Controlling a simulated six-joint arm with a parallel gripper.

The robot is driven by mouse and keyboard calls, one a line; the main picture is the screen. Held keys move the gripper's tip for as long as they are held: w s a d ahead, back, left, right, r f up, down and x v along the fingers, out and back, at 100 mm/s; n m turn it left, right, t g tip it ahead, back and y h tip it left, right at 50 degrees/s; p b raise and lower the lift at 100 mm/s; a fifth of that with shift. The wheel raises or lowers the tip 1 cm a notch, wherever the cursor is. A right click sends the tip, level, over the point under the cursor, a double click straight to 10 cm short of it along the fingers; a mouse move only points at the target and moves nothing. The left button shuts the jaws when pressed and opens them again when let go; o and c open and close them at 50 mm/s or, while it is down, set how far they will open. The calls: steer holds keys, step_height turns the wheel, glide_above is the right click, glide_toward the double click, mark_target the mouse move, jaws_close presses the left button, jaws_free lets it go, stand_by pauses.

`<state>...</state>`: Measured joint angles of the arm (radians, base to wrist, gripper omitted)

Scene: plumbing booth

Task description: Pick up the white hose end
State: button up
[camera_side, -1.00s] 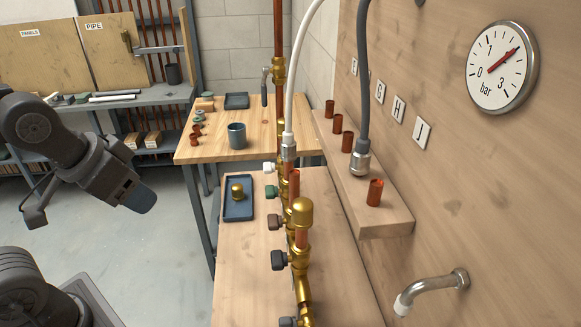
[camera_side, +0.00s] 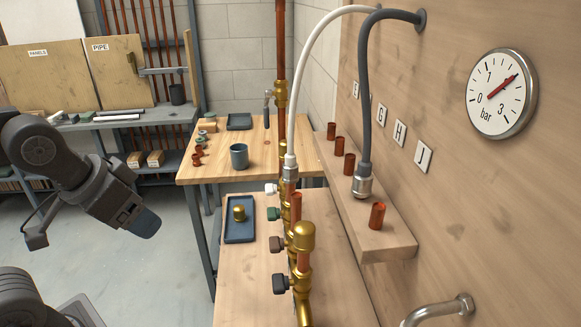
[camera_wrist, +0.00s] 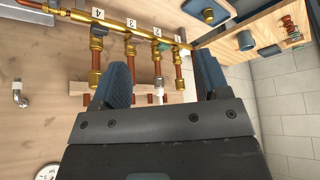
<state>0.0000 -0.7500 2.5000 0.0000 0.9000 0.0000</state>
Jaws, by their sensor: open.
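The white hose (camera_side: 312,60) arches from the wall at the upper right and hangs down. My gripper (camera_side: 146,222) is at the left over the floor, far from the hose. Its blue fingers (camera_wrist: 164,82) are open and empty.
A grey hose (camera_side: 365,100) hangs close to the right of the white one, above a wooden ledge (camera_side: 385,246) with copper stubs. The brass manifold (camera_side: 303,238) with valves stands on the bench. A blue tray (camera_side: 231,232) holds a brass cap. Open floor separates my arm from the bench.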

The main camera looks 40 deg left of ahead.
steer(key=w+d+r+n+g, duration=0.2)
steer(key=w+r+n, duration=0.75)
steer(key=w, duration=0.65)
steer(key=n+g, duration=0.4)
steer(key=n, duration=0.4)
glide_above(290, 164)
steer(key=shift+w+f+n, duration=0.25)
steer(key=shift+w+f, duration=0.3)
steer(key=shift+f, duration=0.2)
step_height(290, 164, down, 8)
steer(key=shift+f, duration=0.1)
steer(key=shift+a+f, duration=0.2)
steer(key=shift+f, duration=1.1)
steer(key=shift+a+f, duration=0.15)
steer(key=shift+f, duration=1.15)
